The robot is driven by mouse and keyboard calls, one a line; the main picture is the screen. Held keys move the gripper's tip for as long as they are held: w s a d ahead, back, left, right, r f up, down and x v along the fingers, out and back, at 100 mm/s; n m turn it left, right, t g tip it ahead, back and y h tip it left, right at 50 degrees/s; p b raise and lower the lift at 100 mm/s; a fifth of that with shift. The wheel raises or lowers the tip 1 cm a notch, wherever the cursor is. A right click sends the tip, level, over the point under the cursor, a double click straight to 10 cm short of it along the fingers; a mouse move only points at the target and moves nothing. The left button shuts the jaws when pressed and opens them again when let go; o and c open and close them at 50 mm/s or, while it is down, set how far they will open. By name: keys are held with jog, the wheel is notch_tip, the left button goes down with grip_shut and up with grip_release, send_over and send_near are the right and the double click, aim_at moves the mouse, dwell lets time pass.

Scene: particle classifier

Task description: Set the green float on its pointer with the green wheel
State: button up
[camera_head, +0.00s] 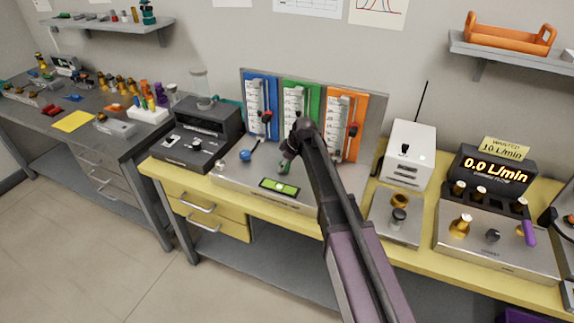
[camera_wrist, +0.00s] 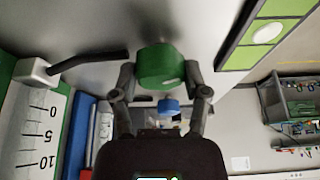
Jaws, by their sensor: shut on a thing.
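The green panel (camera_head: 300,92) with its white scale stands between a blue panel (camera_head: 261,90) and an orange panel (camera_head: 346,107). The arm hides its lower part in the head view. I cannot make out its float or pointer. In the wrist view the scale (camera_wrist: 42,125) shows 0, 5 and 10. The green wheel (camera_wrist: 160,66) sits between my fingers; a little of it shows in the head view (camera_head: 284,167). My gripper (camera_wrist: 162,78) is shut on the wheel, one finger on each side.
A blue wheel (camera_head: 245,155) is to the left of the green one. A green plate with a white round spot (camera_head: 279,187) lies in front. A white box with an antenna (camera_head: 408,155) stands to the right. A dark grey device (camera_head: 199,130) stands to the left.

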jog(key=shift+s+a, duration=0.2)
dwell(0.4)
jog(key=o, duration=1.2)
jog(key=shift+c, duration=0.2)
jog(key=shift+w, duration=0.1)
